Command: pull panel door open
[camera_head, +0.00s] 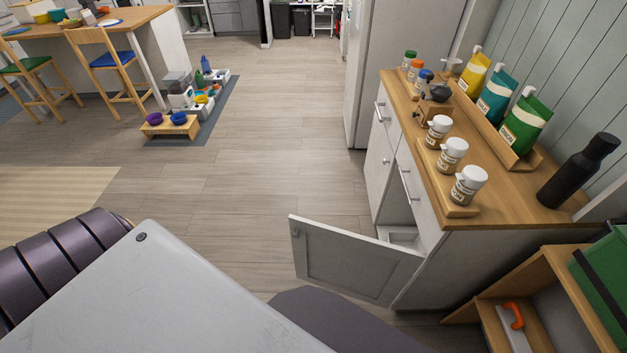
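The panel door (350,262) is the grey-white framed door on the low cabinet (460,262) at the right. It stands swung out wide from the cabinet front. A small round knob shows near its upper free corner at the left. Part of the cabinet's inside, with a pale shelf or box (402,237), shows behind the door. The door's lower edge is close to a dark rounded shape at the bottom of the view. Neither of my grippers shows in the head view, so I cannot see any contact with the door.
The wooden cabinet top holds several white-lidded jars (452,154), pouches (525,124) and a black bottle (579,170). A wooden shelf unit (560,285) stands at the lower right. Pet bowls (179,119) and chairs (107,66) are at the upper left. The middle floor is clear.

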